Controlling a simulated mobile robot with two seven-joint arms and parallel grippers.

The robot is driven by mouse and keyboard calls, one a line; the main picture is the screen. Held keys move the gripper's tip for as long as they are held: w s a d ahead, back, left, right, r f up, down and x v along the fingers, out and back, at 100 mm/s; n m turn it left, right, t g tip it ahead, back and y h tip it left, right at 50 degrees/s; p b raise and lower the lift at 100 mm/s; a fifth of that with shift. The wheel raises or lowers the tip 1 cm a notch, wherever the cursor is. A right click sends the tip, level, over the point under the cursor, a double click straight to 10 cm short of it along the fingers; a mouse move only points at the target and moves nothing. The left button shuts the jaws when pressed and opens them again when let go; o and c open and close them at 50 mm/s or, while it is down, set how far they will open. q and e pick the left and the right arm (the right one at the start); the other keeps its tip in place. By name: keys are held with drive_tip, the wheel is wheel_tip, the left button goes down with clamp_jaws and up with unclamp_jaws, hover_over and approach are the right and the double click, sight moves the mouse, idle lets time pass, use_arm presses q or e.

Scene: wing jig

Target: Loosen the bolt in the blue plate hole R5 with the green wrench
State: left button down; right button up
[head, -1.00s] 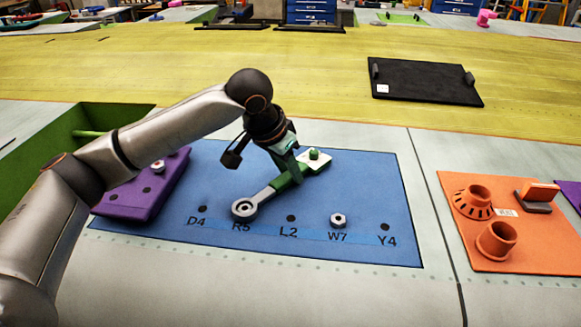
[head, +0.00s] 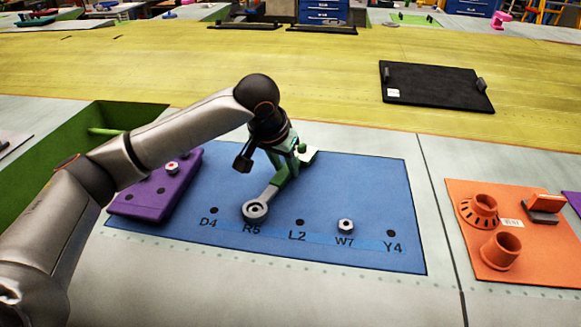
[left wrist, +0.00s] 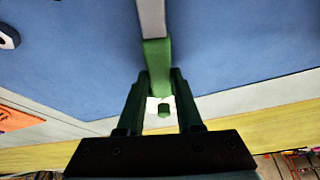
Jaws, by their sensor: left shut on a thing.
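The green wrench (head: 281,178) lies over the blue plate (head: 350,190). Its grey ring end (head: 255,210) sits over the hole marked R5, around what looks like the bolt head, which is mostly hidden. The green handle slopes up and right from the ring. A pale piece with a green knob (head: 303,148) shows at its far end. My left gripper (head: 284,163) is shut on the green handle. My right gripper is not in view.
A bolt (head: 346,226) stands at W7. Holes D4, L2 and Y4 look empty. A purple block (head: 150,205) with a bolt lies left, beside a green bin (head: 60,150). An orange plate (head: 490,265) with cups is at right. A black tray (head: 440,85) lies behind on yellow.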

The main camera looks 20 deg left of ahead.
use_arm(q)
drive_tip(key=shift+a+r+n, duration=0.1)
drive_tip(key=shift+a+n, duration=0.2)
